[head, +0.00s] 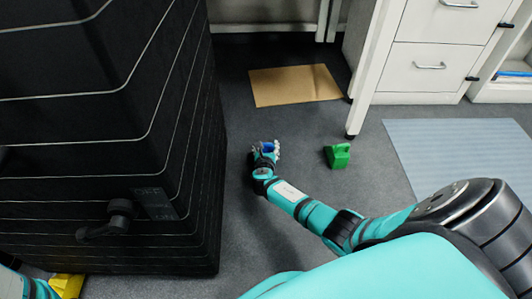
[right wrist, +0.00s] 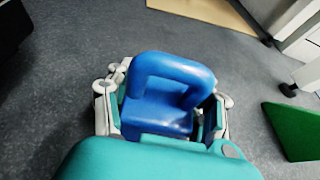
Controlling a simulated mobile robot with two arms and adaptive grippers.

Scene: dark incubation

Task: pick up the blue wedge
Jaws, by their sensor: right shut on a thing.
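The blue wedge (right wrist: 168,92), with a looped handle on top, sits between the fingers of my right gripper (right wrist: 162,112) in the right wrist view. The gripper is shut on it, with a finger at each side. In the head view, my right gripper (head: 265,152) is low over the grey floor, and a small part of the blue wedge (head: 268,147) shows between its fingers. Whether the wedge touches the floor is unclear. My left gripper is out of view; only a piece of my left arm shows at the bottom left.
A green wedge (head: 338,155) stands on the floor to the right. A large black box (head: 100,130) fills the left, with a yellow object (head: 67,285) by its base. A tan mat (head: 295,85), a grey-blue mat (head: 460,150) and white drawers (head: 435,60) lie beyond.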

